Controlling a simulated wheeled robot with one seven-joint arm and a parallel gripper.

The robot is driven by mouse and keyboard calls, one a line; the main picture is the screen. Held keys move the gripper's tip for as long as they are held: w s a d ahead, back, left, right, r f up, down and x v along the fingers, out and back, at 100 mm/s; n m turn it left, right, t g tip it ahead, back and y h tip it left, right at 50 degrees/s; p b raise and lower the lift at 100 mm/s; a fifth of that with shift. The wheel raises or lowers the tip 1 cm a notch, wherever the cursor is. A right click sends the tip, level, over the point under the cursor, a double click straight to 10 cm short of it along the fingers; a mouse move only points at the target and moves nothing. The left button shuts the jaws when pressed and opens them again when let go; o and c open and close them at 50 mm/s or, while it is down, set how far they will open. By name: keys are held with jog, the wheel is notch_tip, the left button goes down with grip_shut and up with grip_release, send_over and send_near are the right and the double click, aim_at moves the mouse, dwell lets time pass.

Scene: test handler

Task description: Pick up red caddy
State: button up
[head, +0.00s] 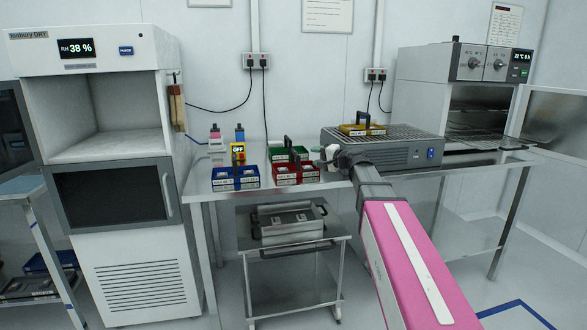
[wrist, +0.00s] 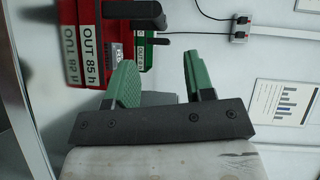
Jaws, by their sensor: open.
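The red caddy (head: 286,182) stands on the metal bench, near its front edge, with white labels on its front. In the wrist view the red caddy (wrist: 84,15) fills the upper left, its label turned sideways, with a black handle bar (wrist: 132,9) beside it. My gripper (head: 324,161) is just right of the red caddy in the head view. In the wrist view my gripper (wrist: 160,78) has its two green fingers spread apart with nothing between them. The handle's join to the caddy is partly cut off at the frame's top.
A green caddy (head: 275,155) stands close behind the red one, and a blue caddy (head: 236,184) stands to its left. A yellow caddy (head: 353,131) sits on the grey slatted unit (head: 400,154) at the right. Small bottles (head: 216,143) stand at the back left.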

jog(key=x, duration=1)
jog(key=shift+f, duration=0.1)
grip_shut()
